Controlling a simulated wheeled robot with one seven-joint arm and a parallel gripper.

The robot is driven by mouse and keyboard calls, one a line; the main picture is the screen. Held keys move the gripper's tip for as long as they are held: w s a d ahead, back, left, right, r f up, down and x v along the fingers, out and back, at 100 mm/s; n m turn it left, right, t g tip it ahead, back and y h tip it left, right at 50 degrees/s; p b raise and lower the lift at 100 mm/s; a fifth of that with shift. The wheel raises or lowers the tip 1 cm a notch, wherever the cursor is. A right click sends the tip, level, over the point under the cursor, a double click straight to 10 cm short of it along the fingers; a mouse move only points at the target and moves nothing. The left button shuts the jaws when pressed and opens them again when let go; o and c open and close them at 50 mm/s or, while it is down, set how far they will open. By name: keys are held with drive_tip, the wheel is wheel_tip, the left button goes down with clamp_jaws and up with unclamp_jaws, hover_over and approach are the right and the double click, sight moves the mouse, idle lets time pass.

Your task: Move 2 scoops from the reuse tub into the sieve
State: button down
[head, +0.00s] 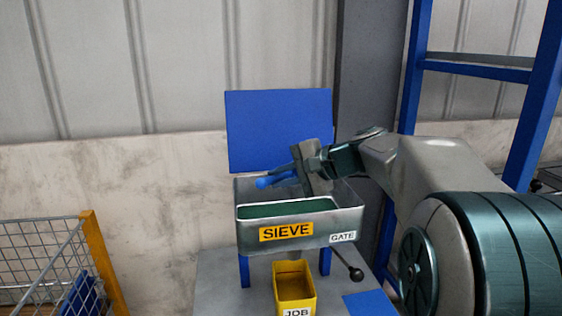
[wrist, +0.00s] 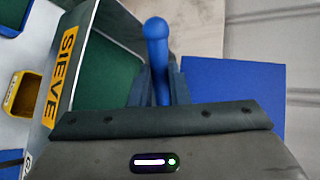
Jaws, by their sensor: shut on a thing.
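The sieve (head: 346,218) is a grey metal hopper with a green inside and a yellow label, in the middle of the head view. Its wall and green floor also show at the left of the wrist view (wrist: 122,27). My gripper (head: 300,172) is above the sieve's back part, shut on a blue scoop. The scoop's rounded blue handle (head: 272,182) points left in the head view, and it rises between the fingers in the wrist view (wrist: 157,40). The scoop's bowl and any load are hidden. No tub marked reuse is in view.
A yellow box (head: 295,285) marked JOB stands below the sieve. A gate lever with a black knob (head: 356,274) sticks out at front right. A blue panel (head: 270,125) stands behind. A wire cage (head: 40,262) is at left, blue racking (head: 475,66) at right.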

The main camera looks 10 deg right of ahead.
wheel_tip(320, 180, up, 3)
drive_tip(key=g+h+p, duration=0.2)
drive_tip(key=g+p, duration=0.1)
drive_tip(key=p, duration=0.8)
drive_tip(key=n+g+h+p, duration=0.1)
drive_tip(key=g+h+p, duration=0.2)
drive_tip(key=p, duration=0.8)
drive_tip(key=shift+a+f+g+p, duration=0.1)
drive_tip(key=shift+f+g+p, duration=0.05)
drive_tip(key=shift+g+p, duration=0.15)
drive_tip(key=shift+f+g+h+p, duration=0.1)
drive_tip(key=shift+g+h+p, duration=0.2)
drive_tip(key=shift+p, duration=0.35)
drive_tip(key=shift+f, duration=0.15)
drive_tip(key=c, duration=2.2)
unclamp_jaws()
